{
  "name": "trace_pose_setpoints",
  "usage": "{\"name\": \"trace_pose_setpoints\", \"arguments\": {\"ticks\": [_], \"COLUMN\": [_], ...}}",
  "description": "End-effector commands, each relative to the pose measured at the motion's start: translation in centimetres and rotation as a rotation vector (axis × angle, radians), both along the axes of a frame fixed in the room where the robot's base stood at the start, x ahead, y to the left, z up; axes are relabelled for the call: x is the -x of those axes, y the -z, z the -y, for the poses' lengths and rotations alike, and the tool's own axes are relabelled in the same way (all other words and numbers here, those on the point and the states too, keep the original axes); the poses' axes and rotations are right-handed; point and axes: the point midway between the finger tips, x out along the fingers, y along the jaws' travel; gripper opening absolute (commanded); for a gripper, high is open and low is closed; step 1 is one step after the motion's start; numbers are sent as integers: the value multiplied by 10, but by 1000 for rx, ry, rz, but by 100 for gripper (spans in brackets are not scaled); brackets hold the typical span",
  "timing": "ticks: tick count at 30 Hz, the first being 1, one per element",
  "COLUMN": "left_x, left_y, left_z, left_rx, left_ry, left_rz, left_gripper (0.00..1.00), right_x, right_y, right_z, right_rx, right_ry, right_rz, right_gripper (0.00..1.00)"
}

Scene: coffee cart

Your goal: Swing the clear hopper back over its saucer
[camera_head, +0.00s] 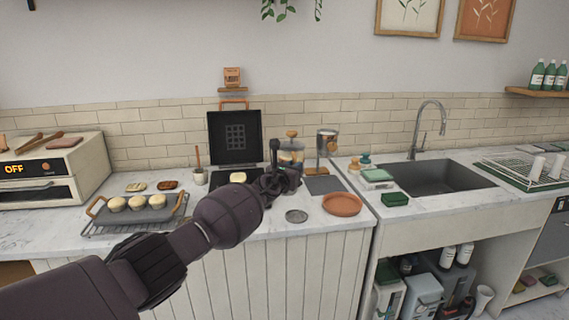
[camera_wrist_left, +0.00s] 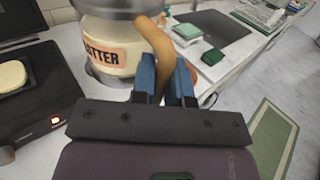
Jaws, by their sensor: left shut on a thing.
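The clear hopper (camera_head: 291,154) stands behind my left gripper (camera_head: 273,183) in the head view, which hides its lower part. In the left wrist view the hopper (camera_wrist_left: 108,45) has a "BATTER" label and cream contents, with a grey metal rim under it. My left gripper (camera_wrist_left: 167,82) is shut on its curved tan handle (camera_wrist_left: 156,40), between blue finger pads. A small grey round dish (camera_head: 297,216), possibly the saucer, lies bare on the counter near the front edge. My right gripper is not in view.
An open black waffle iron (camera_head: 234,138) stands left of the hopper, with a pale slab (camera_head: 238,177) at its base. A terracotta plate (camera_head: 342,205) lies to the right. A muffin tray (camera_head: 133,216) is on the left, and a sink (camera_head: 436,179) on the right.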

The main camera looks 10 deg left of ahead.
Motion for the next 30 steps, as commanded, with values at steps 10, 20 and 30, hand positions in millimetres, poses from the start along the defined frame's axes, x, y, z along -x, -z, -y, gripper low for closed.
{"name": "trace_pose_setpoints", "arguments": {"ticks": [10,20,30], "left_x": [-8,-9,-9], "left_y": [-8,-7,-6], "left_z": [23,31,33], "left_rx": [-5,-10,-11], "left_ry": [-95,-123,-119], "left_rz": [13,13,12], "left_gripper": [0,0,18], "right_x": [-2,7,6], "right_y": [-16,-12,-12], "right_z": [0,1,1], "right_rx": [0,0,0], "right_ry": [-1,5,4], "right_rz": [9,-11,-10], "right_gripper": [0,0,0]}}
